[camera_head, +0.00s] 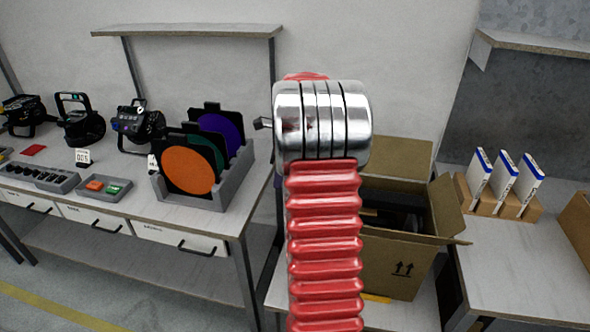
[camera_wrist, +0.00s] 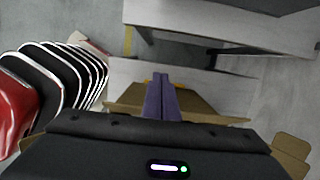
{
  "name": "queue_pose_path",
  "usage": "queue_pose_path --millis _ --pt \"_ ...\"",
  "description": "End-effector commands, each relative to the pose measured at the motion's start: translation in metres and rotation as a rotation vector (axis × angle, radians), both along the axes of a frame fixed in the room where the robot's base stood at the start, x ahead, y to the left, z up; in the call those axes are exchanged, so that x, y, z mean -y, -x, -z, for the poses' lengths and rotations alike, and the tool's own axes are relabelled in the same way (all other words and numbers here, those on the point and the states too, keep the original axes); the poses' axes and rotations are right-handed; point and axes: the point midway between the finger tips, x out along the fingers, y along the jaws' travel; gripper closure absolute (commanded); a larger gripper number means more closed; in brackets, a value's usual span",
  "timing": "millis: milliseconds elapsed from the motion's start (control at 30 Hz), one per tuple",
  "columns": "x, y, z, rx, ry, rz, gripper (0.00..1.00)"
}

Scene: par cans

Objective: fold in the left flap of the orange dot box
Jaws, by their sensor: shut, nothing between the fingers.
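An open cardboard box (camera_head: 395,262) stands right of my red arm in the head view, with dark contents inside. Its back flap stands up, and its right and front flaps spread outward. My arm hides its left side, and I see no orange dot on it. In the wrist view, my gripper (camera_wrist: 162,78) shows as two purple fingers, shut together and empty. They lie over a tan cardboard flap (camera_wrist: 205,106); I cannot tell whether they touch it. The dark gripper body covers most of the box there.
A bench (camera_head: 225,225) on the left carries lamps, trays and a grey rack (camera_head: 240,175) of coloured discs. A right-hand table (camera_head: 520,265) holds a wooden holder (camera_head: 505,203) with white-and-blue packs. A shelf (camera_head: 190,30) hangs above the bench.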

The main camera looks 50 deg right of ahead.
Motion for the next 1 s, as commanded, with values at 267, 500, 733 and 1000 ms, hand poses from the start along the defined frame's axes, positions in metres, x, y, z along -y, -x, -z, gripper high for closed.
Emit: queue_pose_path --millis 267,500,733,1000 --pt "0.000 0.000 0.008 0.000 0.000 0.000 1.00" --pt "0.000 0.000 0.008 0.000 0.000 0.000 1.00" --pt "0.004 0.008 0.007 0.000 0.000 0.000 1.00" --pt "0.011 0.022 0.008 0.000 0.000 0.000 1.00"
